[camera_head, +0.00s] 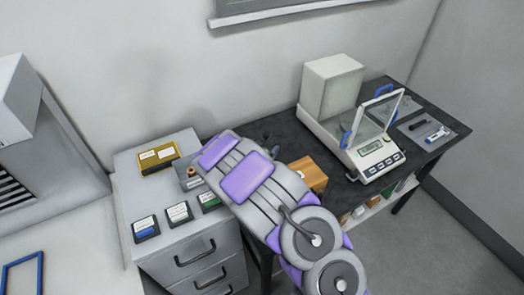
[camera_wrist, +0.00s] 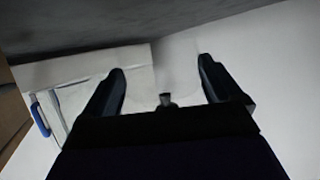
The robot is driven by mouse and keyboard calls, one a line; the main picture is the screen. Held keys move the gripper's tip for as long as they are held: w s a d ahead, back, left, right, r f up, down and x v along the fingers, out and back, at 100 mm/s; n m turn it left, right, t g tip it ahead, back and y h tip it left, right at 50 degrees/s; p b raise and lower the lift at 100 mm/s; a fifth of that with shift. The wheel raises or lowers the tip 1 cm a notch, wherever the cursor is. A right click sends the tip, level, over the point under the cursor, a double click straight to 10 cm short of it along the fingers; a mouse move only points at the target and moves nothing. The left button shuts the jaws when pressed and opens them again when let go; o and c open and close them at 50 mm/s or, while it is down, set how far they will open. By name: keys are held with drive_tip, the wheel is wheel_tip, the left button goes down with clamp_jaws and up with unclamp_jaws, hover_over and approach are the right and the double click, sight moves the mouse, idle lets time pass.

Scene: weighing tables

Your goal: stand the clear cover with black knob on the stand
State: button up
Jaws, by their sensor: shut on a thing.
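My gripper (camera_wrist: 163,80) shows in the wrist view with its two dark fingers apart. A small black knob (camera_wrist: 166,98) sits between them. The clear cover itself is so transparent that its outline barely shows; the fingers appear to be closed around it. In the head view my arm hides most of the gripper, and the cover cannot be made out there. I cannot pick out the stand for certain in either view.
A balance (camera_head: 378,158) with blue handles and an open glass front stands on the dark table (camera_head: 290,130). A wooden block (camera_head: 310,175) is left of it, partly behind my arm. A grey tray (camera_head: 426,128) holds small tools. A drawer cabinet (camera_head: 195,250) carries several small boxes.

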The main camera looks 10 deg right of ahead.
drive_tip(key=shift+f, duration=0.5)
drive_tip(key=shift+a+r, duration=0.1)
drive_tip(key=shift+a, duration=0.75)
drive_tip(key=shift+a+f, duration=0.2)
drive_tip(key=shift+f, duration=0.1)
drive_tip(key=shift+d+f, duration=0.35)
drive_tip(key=shift+d, duration=0.5)
drive_tip(key=o, duration=0.8)
drive_tip(key=shift+c, duration=0.2)
drive_tip(key=shift+o, duration=0.4)
drive_tip(key=shift+a, duration=0.6)
drive_tip(key=shift+r, duration=0.5)
drive_tip(key=p+v, duration=0.1)
drive_tip(key=v, duration=0.5)
drive_tip(key=shift+s+r, duration=0.25)
drive_tip(key=shift+r, duration=0.05)
drive_tip(key=shift+s+a+r, duration=0.1)
drive_tip(key=shift+s+a, duration=0.15)
drive_tip(key=shift+s, duration=0.1)
drive_tip(key=shift+d, duration=0.2)
drive_tip(key=shift+a+r+p, duration=0.1)
drive_tip(key=shift+p, duration=0.2)
